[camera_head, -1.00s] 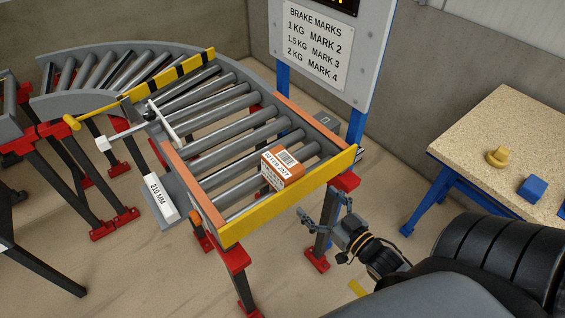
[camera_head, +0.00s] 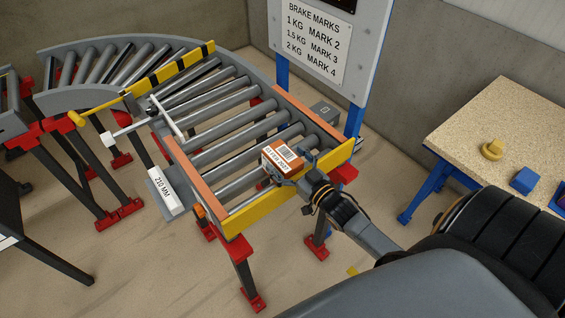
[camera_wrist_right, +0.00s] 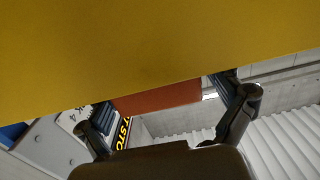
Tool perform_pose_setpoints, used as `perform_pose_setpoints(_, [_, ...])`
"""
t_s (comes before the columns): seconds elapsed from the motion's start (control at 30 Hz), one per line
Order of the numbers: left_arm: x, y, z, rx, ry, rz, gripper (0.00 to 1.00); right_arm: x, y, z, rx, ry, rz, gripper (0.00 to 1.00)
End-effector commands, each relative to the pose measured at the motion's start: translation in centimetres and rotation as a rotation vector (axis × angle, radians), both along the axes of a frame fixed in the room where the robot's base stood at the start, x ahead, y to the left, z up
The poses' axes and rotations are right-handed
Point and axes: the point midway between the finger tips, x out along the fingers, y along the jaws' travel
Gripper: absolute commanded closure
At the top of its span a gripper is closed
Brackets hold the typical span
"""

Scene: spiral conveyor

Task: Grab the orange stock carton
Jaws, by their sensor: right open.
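The orange carton (camera_head: 275,159) with white labels lies on the rollers at the near end of the conveyor, close to the yellow end stop (camera_head: 250,213). My right gripper (camera_head: 295,169) is open at the carton's near right side, above the end stop. Its fingers partly cover the carton; I cannot tell whether they touch it. In the right wrist view, the open fingers of my right gripper (camera_wrist_right: 165,118) stand apart with an orange surface (camera_wrist_right: 158,98), probably the carton, between them. The yellow bar (camera_wrist_right: 150,45) fills the upper part of that view. My left gripper is not in view.
Orange side rails (camera_head: 198,182) flank the rollers. A striped yellow and black bar (camera_head: 180,66) and a white-headed lever (camera_head: 118,136) stand farther up. A wooden table (camera_head: 500,115) with a yellow piece (camera_head: 492,150) and a blue block (camera_head: 523,180) is at the right.

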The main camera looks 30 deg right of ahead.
Motion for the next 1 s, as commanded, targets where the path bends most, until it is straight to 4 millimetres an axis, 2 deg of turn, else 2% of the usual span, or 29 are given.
perform_pose_setpoints(0.13, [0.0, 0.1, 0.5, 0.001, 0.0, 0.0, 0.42, 1.6, 0.1, 0.1, 0.0, -0.001, 0.0, 0.08])
perform_pose_setpoints(0.4, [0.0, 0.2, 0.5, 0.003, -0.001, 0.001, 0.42, 1.8, 0.2, 0.0, 0.0, 0.001, 0.0, 0.08])
perform_pose_setpoints(0.7, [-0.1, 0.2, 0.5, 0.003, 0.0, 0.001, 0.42, 1.8, 0.2, 0.0, 0.0, 0.001, 0.0, 0.69])
perform_pose_setpoints(0.73, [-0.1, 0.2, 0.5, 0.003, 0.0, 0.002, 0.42, 1.8, 0.2, 0.0, 0.0, 0.001, 0.0, 0.73])
perform_pose_setpoints(1.0, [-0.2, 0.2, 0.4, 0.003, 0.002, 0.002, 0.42, 1.8, 0.2, 0.2, 0.0, -0.002, 0.0, 0.73])
